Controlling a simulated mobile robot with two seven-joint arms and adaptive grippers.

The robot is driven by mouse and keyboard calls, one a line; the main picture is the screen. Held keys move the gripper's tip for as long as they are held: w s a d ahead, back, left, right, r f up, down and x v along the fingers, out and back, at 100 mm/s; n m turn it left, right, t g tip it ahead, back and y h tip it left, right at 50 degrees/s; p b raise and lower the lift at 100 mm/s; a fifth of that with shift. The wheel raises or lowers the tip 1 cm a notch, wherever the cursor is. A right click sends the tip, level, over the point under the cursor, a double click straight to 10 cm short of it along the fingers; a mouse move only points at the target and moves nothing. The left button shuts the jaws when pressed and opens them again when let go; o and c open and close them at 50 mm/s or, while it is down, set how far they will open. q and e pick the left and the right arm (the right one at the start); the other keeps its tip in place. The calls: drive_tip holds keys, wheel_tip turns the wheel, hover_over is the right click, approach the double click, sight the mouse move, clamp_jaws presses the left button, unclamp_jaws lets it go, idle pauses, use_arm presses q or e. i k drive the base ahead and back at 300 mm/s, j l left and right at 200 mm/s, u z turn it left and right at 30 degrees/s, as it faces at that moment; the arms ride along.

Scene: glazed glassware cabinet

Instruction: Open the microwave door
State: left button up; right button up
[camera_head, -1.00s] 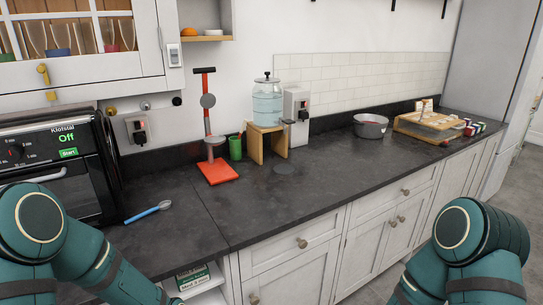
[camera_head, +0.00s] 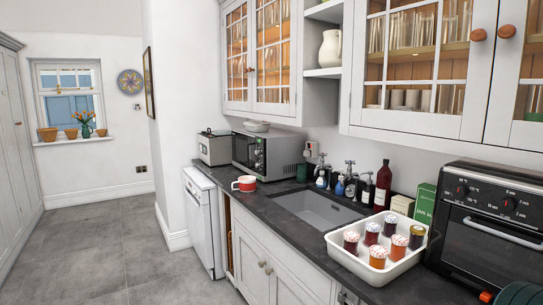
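The microwave (camera_head: 262,152) stands on the dark counter beyond the sink, under the glazed wall cabinet. It is a silver box with a dark front door and a control panel on the right of the front. Its door looks shut. A pale bowl sits on top of it. Neither of my grippers is in view; only a teal piece of my arm shows at the bottom right corner.
A sink (camera_head: 315,211) lies between the microwave and a white tray (camera_head: 345,253) of several jars. A red and white pot (camera_head: 245,184) stands on the counter before the microwave. A dark oven (camera_head: 490,225) is at the right. Floor at left is clear.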

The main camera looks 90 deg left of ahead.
sight(240, 150)
drive_tip(key=u, duration=3)
drive_tip(key=i+j+z, duration=0.1)
drive_tip(key=z, duration=0.25)
drive_tip(key=i+j+z, duration=0.15)
drive_tip(key=z, duration=0.25)
drive_tip(key=i+j+z, duration=0.1)
drive_tip(key=j+z, duration=0.25)
drive_tip(key=i+j+z, duration=0.25)
drive_tip(key=j, duration=0.15)
drive_tip(key=j+z, duration=0.2)
drive_tip(key=j, duration=0.25)
drive_tip(key=i+j+z, duration=0.1)
drive_tip(key=j, duration=0.4)
drive_tip(key=j+z, duration=0.15)
drive_tip(key=j, duration=0.35)
drive_tip(key=i+j, duration=0.1)
drive_tip(key=j, duration=1.25)
drive_tip(key=i+j, duration=0.15)
drive_tip(key=j, duration=0.5)
drive_tip(key=z, duration=0.05)
